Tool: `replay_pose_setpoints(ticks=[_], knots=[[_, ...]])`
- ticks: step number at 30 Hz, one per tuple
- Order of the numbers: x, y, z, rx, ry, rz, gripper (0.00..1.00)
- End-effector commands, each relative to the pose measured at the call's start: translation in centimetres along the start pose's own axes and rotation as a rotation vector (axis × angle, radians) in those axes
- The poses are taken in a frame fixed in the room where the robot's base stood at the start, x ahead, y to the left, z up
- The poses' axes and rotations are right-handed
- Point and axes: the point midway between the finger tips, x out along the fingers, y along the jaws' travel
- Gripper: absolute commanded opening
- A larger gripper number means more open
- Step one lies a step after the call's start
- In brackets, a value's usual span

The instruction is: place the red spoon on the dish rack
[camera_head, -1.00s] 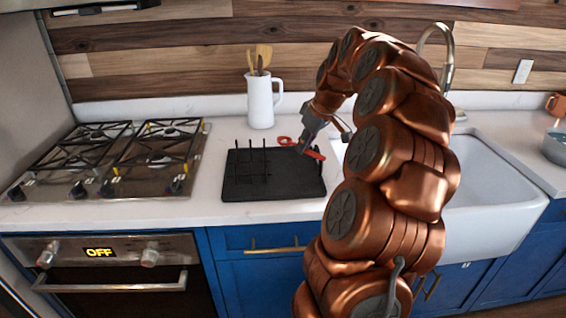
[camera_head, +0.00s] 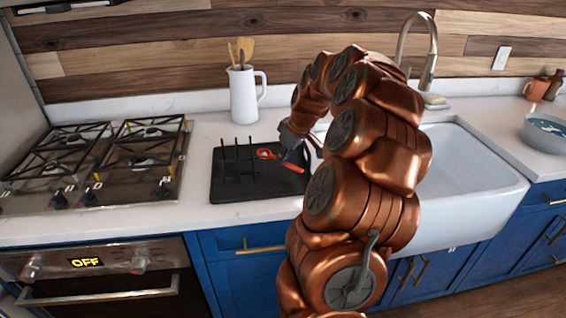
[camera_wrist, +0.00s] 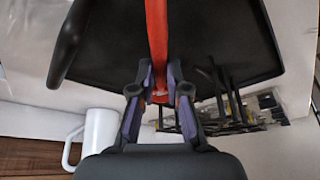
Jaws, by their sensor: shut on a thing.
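The red spoon (camera_head: 294,168) is held by my gripper (camera_head: 288,158) over the right part of the dish rack. Its bowl points left toward the rack's pegs. In the wrist view, the red handle (camera_wrist: 157,38) runs between the shut fingers (camera_wrist: 159,94). The dish rack (camera_head: 235,190) is a flat black tray with upright black pegs on its left side. It also shows behind the spoon in the wrist view (camera_wrist: 215,40). I cannot tell whether the spoon touches the tray.
A white pitcher (camera_head: 244,98) with wooden utensils stands behind the rack. A gas stove (camera_head: 105,160) is at left. A white sink (camera_head: 470,180) with a faucet (camera_head: 431,70) is at right, and a bowl (camera_head: 545,133) is at the far right. Counter in front of the rack is clear.

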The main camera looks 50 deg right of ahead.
Motion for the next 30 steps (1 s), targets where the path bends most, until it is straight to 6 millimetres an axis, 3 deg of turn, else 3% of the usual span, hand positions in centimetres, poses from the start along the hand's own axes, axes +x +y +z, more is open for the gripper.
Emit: replay_pose_setpoints(ticks=[6, 18, 19, 24, 26, 30], knots=[[2.3, 0.0, 0.9, 0.0, -0.001, -0.001, 0.0], [2.9, -0.1, 1.1, -0.002, 0.001, 0.001, 0.0], [2.9, -0.1, 1.0, -0.002, 0.001, 0.001, 0.16], [2.7, -0.1, 1.0, -0.002, 0.001, 0.001, 0.33], [2.7, -0.1, 1.0, -0.002, 0.001, 0.0, 0.4], [2.7, -0.1, 1.0, -0.002, 0.001, 0.0, 0.4]])
